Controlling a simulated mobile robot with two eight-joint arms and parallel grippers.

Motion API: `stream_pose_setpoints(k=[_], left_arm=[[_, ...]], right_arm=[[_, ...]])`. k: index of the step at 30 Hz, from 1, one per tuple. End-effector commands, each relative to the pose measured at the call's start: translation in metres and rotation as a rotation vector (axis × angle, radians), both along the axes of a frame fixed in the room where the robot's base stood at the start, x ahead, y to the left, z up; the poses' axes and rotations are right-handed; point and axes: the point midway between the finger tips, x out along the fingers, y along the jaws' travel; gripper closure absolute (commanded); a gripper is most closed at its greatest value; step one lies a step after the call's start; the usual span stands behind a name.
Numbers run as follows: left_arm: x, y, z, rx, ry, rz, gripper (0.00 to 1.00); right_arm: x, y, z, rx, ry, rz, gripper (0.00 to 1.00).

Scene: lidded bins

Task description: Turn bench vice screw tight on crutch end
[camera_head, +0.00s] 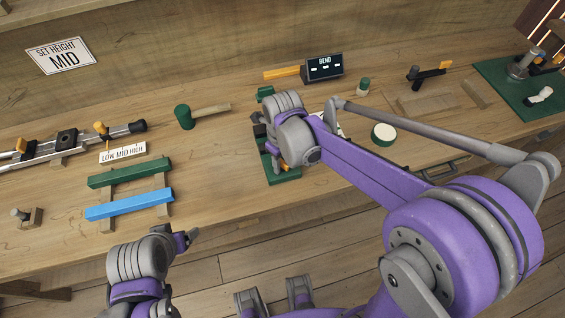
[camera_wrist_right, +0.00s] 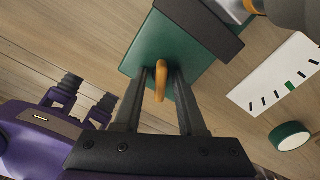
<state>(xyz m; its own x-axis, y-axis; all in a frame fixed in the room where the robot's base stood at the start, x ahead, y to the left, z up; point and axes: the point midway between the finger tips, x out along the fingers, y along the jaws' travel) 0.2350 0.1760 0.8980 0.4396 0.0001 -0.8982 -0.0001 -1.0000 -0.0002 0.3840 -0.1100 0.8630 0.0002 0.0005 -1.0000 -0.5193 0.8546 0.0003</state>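The green bench vice (camera_head: 283,176) stands at the bench's front edge, mostly hidden by my right wrist in the head view. Its green body (camera_wrist_right: 165,42) and an orange handle (camera_wrist_right: 161,82) show in the right wrist view. My right gripper (camera_wrist_right: 163,75) has its two dark fingers on either side of the handle, with a narrow gap visible; it is open. A grey crutch-like tube (camera_head: 118,132) with a black end lies at the bench's left, apart from the vice. My left gripper (camera_head: 188,238) hangs in front of the bench, too small to read.
A blue bar (camera_head: 130,204) and green bar lie on wooden strips at left. A green-headed mallet (camera_head: 184,117) lies behind. A BEND display (camera_head: 323,68) stands at the back. A round green-rimmed pot (camera_head: 383,135) and a marked card (camera_wrist_right: 282,78) are right of the vice.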

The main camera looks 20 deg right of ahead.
Motion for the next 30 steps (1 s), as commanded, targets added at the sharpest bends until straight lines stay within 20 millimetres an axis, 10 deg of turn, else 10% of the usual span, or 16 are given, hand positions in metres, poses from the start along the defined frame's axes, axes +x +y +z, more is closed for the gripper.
stream_pose_setpoints(k=[15, 30], left_arm=[[0.01, 0.0, 0.037, 0.0, -0.019, 0.0, 0.2], [0.01, 0.0, 0.036, 0.0, -0.019, 0.0, 0.2]], right_arm=[[0.001, 0.0, 0.049, 0.0, -0.001, 0.0, 0.6], [0.0, 0.0, 0.049, 0.0, 0.0, 0.004, 0.65]])
